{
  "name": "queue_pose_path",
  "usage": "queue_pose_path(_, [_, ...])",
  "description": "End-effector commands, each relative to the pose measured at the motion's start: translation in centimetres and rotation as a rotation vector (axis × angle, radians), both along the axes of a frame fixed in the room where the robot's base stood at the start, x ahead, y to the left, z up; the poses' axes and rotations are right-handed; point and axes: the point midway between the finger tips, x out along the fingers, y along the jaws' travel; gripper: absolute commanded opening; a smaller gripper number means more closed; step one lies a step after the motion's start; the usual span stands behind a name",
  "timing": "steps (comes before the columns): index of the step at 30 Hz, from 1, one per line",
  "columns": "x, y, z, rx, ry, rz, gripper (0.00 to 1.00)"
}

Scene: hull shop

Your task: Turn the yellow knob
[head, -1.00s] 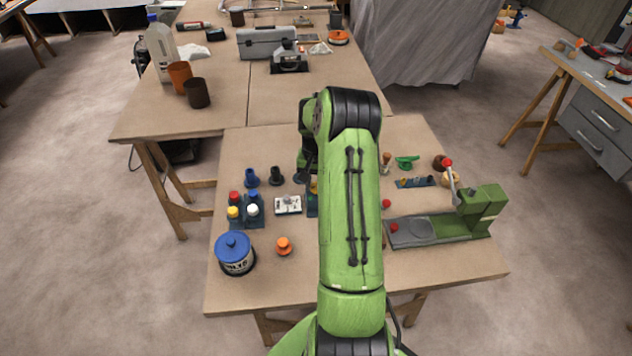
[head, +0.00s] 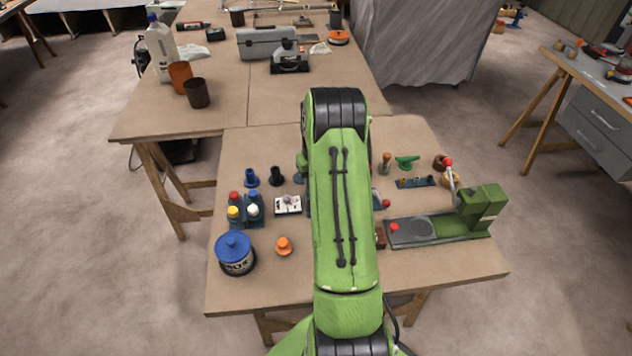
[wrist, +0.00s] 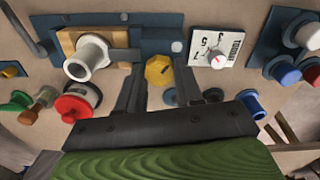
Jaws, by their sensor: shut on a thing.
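The yellow knob (wrist: 158,70) is a faceted knob on a dark blue-grey panel (wrist: 205,18) in the wrist view. My gripper (wrist: 159,77) has one dark finger on each side of it and is shut on it. The fingertips reach the knob's sides, and its top face shows between them. In the head view my green arm covers the knob and the gripper. How far the knob is turned cannot be told.
A white dial plate (wrist: 218,47) is close beside the knob; it also shows in the head view (head: 288,205). A white cylinder (wrist: 86,57) and a red round knob (wrist: 77,102) are on the other side. A green press (head: 482,212) stands at the table's right.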

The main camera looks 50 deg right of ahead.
Motion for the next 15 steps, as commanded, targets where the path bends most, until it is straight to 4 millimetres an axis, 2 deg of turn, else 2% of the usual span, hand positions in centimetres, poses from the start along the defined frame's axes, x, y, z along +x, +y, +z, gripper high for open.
queue_pose_path(15, [0.02, 0.01, 0.0, -0.001, 0.0, 0.492, 0.05])
